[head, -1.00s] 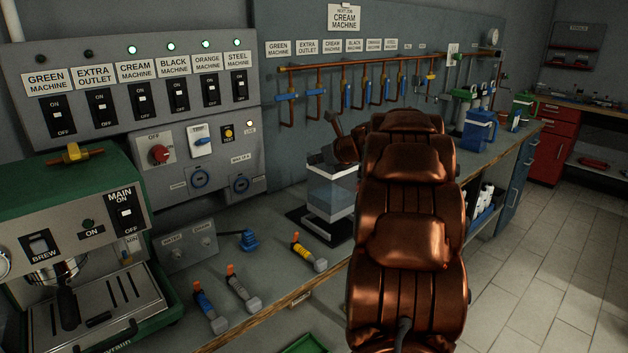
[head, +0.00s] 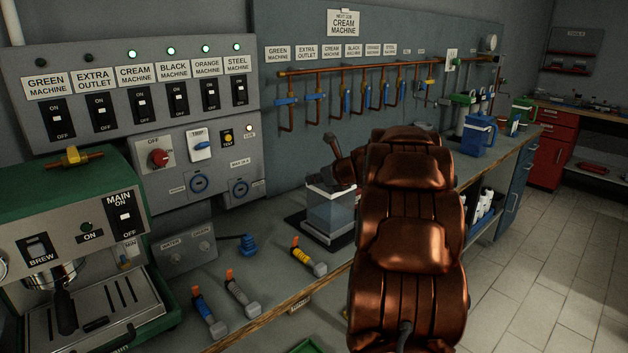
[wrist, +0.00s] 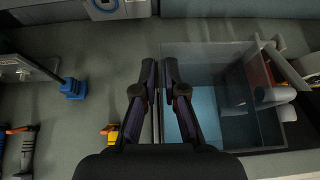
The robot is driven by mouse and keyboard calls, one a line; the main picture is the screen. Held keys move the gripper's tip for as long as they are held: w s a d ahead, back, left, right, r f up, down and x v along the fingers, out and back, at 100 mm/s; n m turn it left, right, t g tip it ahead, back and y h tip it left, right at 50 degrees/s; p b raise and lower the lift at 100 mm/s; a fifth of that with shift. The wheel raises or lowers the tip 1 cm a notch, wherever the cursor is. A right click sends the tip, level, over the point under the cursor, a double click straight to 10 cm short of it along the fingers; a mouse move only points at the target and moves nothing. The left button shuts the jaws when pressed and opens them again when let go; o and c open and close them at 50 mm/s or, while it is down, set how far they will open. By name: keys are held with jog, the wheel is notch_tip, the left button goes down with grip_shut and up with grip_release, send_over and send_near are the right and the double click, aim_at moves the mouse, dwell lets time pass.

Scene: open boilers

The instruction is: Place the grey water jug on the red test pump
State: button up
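A clear, grey-tinted container (head: 330,212) with bluish liquid is over a black mat on the bench. I take it for the grey water jug, though its handle is not clear. It fills the middle right of the wrist view (wrist: 215,110). My gripper (wrist: 161,66) is at its left wall, the fingers almost together with that wall's edge between them. They seem shut on it. In the head view my gripper (head: 335,165) is over its rim, and my copper arm hides its right side. I cannot clearly identify a red test pump.
A blue jug (head: 479,135) and a green-and-white jug (head: 522,112) stand farther along the bench. Several tools lie in front, including a yellow-handled one (head: 308,256). A red cabinet (head: 553,150) is at the far right, beyond open floor.

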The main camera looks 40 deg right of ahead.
jog(key=o, duration=0.3)
jog(key=shift+s+r, duration=0.1)
jog(key=v, duration=1.1)
jog(key=shift+s+r, duration=0.15)
jog(key=shift+s, duration=0.2)
